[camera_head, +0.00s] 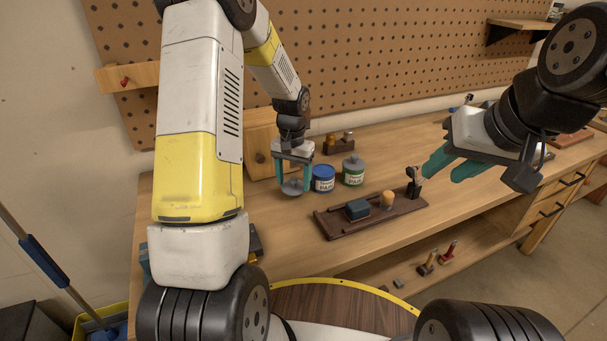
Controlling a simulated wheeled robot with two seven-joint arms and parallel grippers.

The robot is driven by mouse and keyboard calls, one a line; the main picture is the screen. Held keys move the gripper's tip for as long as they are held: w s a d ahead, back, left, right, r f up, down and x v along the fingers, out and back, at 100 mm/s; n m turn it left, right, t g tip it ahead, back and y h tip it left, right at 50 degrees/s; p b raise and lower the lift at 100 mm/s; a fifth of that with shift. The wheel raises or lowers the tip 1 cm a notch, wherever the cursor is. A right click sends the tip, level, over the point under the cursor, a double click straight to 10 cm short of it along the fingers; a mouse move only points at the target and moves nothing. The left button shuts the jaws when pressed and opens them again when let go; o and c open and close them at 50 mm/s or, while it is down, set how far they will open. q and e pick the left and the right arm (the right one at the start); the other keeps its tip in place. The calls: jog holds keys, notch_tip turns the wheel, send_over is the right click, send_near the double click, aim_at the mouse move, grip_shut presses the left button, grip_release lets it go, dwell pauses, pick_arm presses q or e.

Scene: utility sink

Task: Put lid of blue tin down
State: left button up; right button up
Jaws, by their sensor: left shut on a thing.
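My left gripper (293,180) points down over the workbench and is shut on a round grey lid (292,187). The lid is low, close to the bench top; I cannot tell whether it touches. My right gripper (450,168) is raised above the right part of the bench. Its teal fingers are spread apart, with nothing visible between them.
A green-labelled jar (353,171) stands right of the blue tin. In front lies a dark tray (345,230) with a blue block (357,209) and a wooden knob (387,199). A pegboard (380,50) rises behind. Bare bench (450,210) lies right of the tray.

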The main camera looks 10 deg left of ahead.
aim_at(294, 184)
pick_arm(q)
jog(key=shift+s+d+f, duration=0.1)
jog(key=shift+f, duration=1.35)
jog(key=shift+f, duration=0.1)
jog(key=o, duration=1.3)
jog(key=shift+o, duration=0.2)
